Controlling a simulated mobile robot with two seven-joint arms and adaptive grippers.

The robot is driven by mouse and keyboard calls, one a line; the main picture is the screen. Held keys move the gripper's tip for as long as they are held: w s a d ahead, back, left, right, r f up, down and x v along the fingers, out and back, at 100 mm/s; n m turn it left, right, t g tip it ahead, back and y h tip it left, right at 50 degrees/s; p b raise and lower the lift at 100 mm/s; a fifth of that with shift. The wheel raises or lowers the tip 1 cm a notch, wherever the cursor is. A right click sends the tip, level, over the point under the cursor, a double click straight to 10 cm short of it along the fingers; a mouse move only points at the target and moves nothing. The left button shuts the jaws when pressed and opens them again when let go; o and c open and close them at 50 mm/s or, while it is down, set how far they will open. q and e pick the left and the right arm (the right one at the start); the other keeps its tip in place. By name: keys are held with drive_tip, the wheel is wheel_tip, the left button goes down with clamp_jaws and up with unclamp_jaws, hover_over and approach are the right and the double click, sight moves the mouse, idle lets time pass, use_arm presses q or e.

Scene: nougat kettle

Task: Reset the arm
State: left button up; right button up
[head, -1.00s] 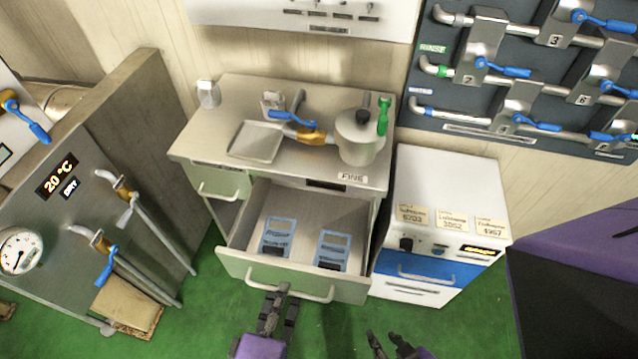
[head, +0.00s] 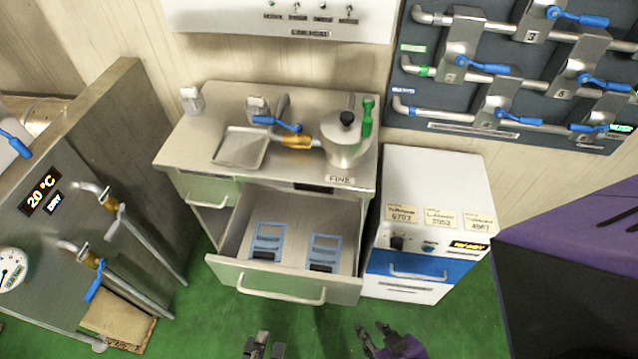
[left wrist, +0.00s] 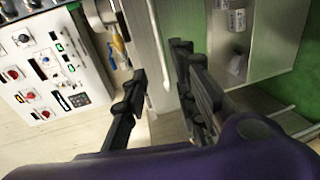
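My left gripper (head: 264,344) is at the bottom edge of the head view, below and apart from the open drawer's handle (head: 281,296). Its two dark fingers stand apart with nothing between them in the left wrist view (left wrist: 160,62). My right gripper (head: 377,333) is at the bottom of the head view, to the right of the left one. Its fingers are spread and look empty. The pulled-out drawer (head: 228,270) holds two blue-framed items (head: 267,236) lying flat.
The metal cabinet (head: 188,152) carries a tray (head: 241,148) and a kettle (head: 345,150). A white and blue unit (head: 432,175) stands at its right. A panel with a gauge and pipes (head: 60,215) stands at the left. Green floor is free in front.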

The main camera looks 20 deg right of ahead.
use_arm(q)
drive_tip(key=shift+v, duration=1)
use_arm(e)
drive_tip(key=shift+s, duration=0.1)
